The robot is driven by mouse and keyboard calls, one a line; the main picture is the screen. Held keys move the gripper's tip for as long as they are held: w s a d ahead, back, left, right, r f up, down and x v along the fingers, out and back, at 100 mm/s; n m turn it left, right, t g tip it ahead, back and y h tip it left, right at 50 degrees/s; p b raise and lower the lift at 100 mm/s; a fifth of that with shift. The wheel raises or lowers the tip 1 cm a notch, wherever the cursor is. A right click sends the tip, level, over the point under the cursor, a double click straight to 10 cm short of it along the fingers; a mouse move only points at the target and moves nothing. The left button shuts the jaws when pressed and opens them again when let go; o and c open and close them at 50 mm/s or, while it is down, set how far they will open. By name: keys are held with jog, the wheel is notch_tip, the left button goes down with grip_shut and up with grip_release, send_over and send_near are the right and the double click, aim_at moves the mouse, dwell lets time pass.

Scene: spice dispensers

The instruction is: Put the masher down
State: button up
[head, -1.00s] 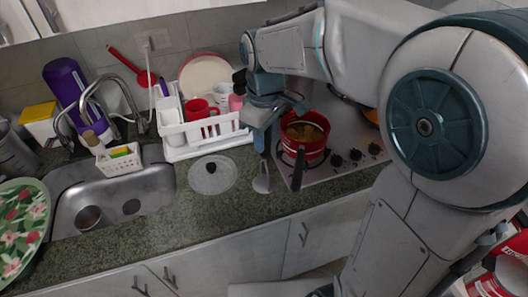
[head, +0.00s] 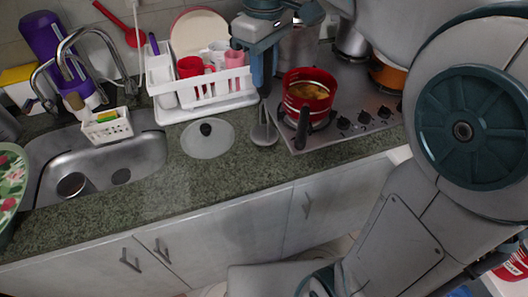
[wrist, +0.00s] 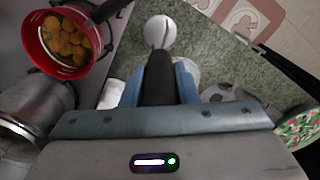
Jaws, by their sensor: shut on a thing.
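The masher (head: 264,133) has a pale round head and a dark handle. It hangs head down from my gripper (head: 263,84), between the glass lid and the stove. Its head is at or just above the counter (head: 180,180); I cannot tell whether it touches. In the wrist view my gripper (wrist: 160,84) is shut on the dark handle of the masher (wrist: 158,78), with a blue finger on each side. The masher's round head shows beyond the fingers.
A glass lid (head: 208,150) lies left of the masher. The red pot (head: 307,90) with food stands on the stove (head: 350,112) to the right. A white dish rack (head: 210,101) stands behind, the sink (head: 140,155) at left. Counter front of the lid is clear.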

aim_at(264, 107)
notch_tip(264, 107, down, 9)
jog(key=shift+f, duration=0.2)
dwell(0.3)
jog(key=shift+f, duration=0.15)
jog(key=o, duration=1)
